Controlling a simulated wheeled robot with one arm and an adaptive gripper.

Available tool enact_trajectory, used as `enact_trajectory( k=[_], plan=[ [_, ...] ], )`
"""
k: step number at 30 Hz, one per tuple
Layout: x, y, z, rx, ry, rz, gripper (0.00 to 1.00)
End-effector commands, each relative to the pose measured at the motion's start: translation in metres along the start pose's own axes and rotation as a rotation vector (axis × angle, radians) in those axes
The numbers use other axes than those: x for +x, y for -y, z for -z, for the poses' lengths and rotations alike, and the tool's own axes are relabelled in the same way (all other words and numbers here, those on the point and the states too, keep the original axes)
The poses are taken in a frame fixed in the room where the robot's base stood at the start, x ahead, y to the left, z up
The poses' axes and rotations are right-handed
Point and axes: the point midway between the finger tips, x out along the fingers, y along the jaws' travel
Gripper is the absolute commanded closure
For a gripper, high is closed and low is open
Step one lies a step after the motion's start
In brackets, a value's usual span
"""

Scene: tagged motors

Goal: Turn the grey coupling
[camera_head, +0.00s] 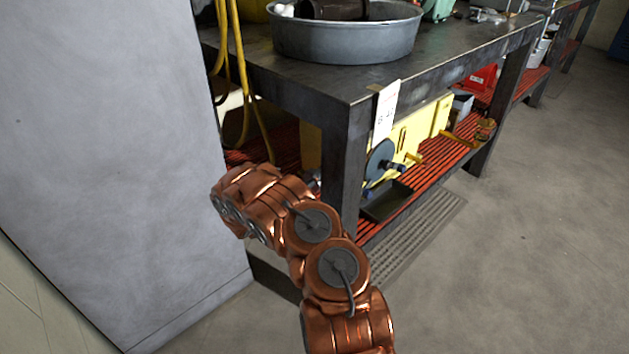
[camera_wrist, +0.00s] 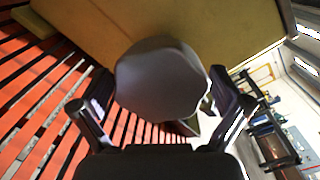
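The grey coupling (camera_wrist: 160,72) is a rounded, many-sided grey piece in the middle of the wrist view, in front of a yellow-brown panel. My gripper (camera_wrist: 158,98) is open, with one dark finger on each side of the coupling. Narrow gaps seem to show between the fingers and its sides; no firm contact can be seen. In the head view my gripper is hidden behind my copper-coloured arm, by the near table leg. A dark round disc (camera_head: 380,160) shows there on the lower shelf, but I cannot tell whether it is the coupling.
The dark workbench (camera_head: 345,85) carries a metal basin (camera_head: 345,38). Its leg stands close to my arm. Yellow housings (camera_head: 420,132) and a dark tray (camera_head: 386,201) are on the red slatted shelf (camera_head: 425,185). A grey cabinet (camera_head: 110,150) stands at left. Floor at right is clear.

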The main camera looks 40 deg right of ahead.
Motion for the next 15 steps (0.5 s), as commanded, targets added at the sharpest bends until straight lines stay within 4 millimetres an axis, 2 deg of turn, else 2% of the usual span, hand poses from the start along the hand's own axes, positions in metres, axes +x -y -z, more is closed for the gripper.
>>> enact_trajectory(
  k=[8,11,15],
  plan=[
    [-0.002,0.000,-0.001,0.001,0.001,0.000,0.00],
    [-0.009,0.000,-0.001,0.000,0.002,-0.001,0.00],
    [-0.030,-0.001,-0.002,0.001,0.004,-0.002,0.00]
  ],
)
